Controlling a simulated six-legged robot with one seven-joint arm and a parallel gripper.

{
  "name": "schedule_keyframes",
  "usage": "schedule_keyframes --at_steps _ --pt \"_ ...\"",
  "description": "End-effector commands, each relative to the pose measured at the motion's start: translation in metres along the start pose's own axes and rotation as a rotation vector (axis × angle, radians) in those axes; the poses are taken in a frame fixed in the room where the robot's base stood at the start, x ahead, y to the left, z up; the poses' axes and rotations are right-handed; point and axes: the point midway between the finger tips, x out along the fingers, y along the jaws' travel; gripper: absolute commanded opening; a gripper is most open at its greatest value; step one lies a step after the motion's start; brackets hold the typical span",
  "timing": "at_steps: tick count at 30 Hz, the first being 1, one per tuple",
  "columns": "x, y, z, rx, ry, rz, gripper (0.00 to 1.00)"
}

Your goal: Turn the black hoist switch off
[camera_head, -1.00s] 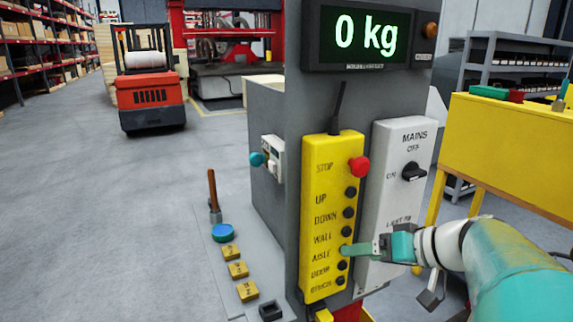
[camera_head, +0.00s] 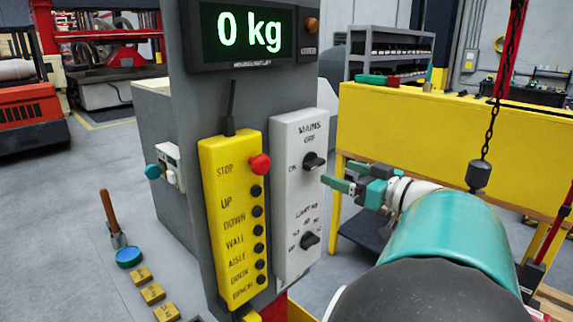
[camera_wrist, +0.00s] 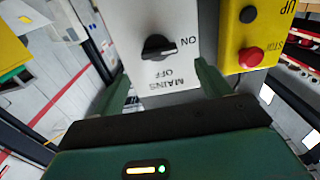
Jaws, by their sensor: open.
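The black MAINS switch (camera_head: 314,161) is a rotary knob on the upper part of a white panel (camera_head: 290,200), with ON and OFF labels. In the wrist view the knob (camera_wrist: 158,47) lies roughly sideways, with a pale mark at its ON side. My gripper (camera_head: 340,174) is open and empty, just right of the panel at about the knob's height. In the wrist view its two fingers (camera_wrist: 162,82) stand apart, one on each side of the panel, with the knob between and beyond them. No contact with the knob shows.
A second black knob (camera_head: 310,240) sits lower on the white panel. A yellow pendant (camera_head: 235,215) with a red stop button (camera_head: 260,164) and several black buttons is close on the left. A yellow bench (camera_head: 430,140) stands behind my arm.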

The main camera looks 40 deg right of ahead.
Motion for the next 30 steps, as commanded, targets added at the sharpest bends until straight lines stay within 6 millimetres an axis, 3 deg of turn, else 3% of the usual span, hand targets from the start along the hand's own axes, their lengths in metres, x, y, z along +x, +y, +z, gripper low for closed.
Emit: schedule_keyframes --at_steps 6,10,22,23,27,30 --pt "0.043 0.0 0.0 0.001 0.0 0.0 0.76" --pt "0.06 0.001 0.0 0.001 -0.001 0.002 0.76" --pt "0.072 0.001 0.0 0.001 -0.001 0.005 0.76" --pt "0.072 0.001 0.0 0.001 -0.001 0.005 0.74" --pt "0.072 0.001 0.0 0.001 -0.001 0.004 0.47" --pt "0.072 0.001 0.0 0.001 -0.001 0.004 0.32"
